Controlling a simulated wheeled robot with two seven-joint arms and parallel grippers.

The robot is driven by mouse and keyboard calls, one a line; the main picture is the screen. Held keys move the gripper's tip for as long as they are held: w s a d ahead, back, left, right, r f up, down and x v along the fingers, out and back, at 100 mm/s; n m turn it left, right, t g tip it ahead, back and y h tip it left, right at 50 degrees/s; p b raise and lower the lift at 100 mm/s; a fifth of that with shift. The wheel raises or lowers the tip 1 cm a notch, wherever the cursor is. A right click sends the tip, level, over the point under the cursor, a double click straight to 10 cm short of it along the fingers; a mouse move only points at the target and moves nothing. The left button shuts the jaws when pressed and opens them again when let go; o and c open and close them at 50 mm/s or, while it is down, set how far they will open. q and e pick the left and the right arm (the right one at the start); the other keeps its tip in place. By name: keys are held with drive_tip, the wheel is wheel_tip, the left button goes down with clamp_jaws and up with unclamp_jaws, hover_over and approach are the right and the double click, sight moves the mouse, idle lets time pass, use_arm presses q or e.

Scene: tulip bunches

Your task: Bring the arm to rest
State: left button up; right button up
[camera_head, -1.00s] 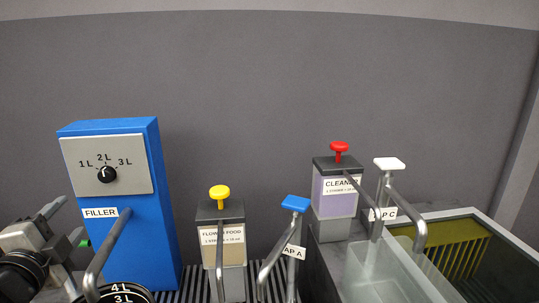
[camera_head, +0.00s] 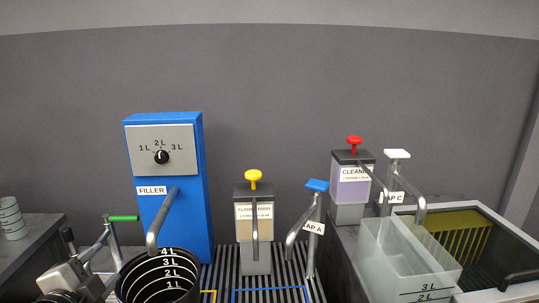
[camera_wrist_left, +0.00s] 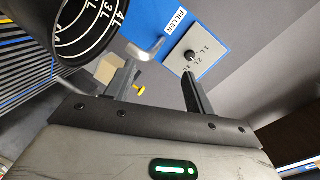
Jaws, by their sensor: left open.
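My left gripper (camera_head: 83,247) is at the lower left of the head view, beside the black bucket and in front of the green-handled tap (camera_head: 122,218). Its two fingers stand apart with nothing held between them in the left wrist view (camera_wrist_left: 158,85). The arm behind it is mostly cut off by the frame's bottom edge. My right gripper is in neither view.
The black bucket (camera_head: 160,282) with litre marks stands under the spout of the blue filler (camera_head: 186,230). The flower food dispenser (camera_head: 254,225), blue-handled tap (camera_head: 318,185), cleaner dispenser (camera_head: 352,185) and clear container (camera_head: 395,255) stand to the right. Grey cups (camera_head: 12,218) stand far left.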

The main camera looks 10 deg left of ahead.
use_arm(q)
drive_tip(key=s+d+f+n+g+h, duration=0.2)
drive_tip(key=s+d+f, duration=0.1)
drive_tip(key=d+f, duration=0.4)
drive_tip(key=s+d+f+n+g+h, duration=0.1)
drive_tip(key=s+d+f+n+h, duration=0.15)
drive_tip(key=d+f, duration=0.55)
drive_tip(key=s+d+f+n+g+h, duration=0.1)
drive_tip(key=s+d+f, duration=0.1)
drive_tip(key=d, duration=0.4)
drive_tip(key=s+d+f+n+h, duration=0.2)
drive_tip(key=s+d+f, duration=0.1)
drive_tip(key=d+f, duration=0.2)
drive_tip(key=shift+s+d+g, duration=0.25)
drive_tip(key=shift+d+g, duration=0.15)
drive_tip(key=shift+d, duration=0.3)
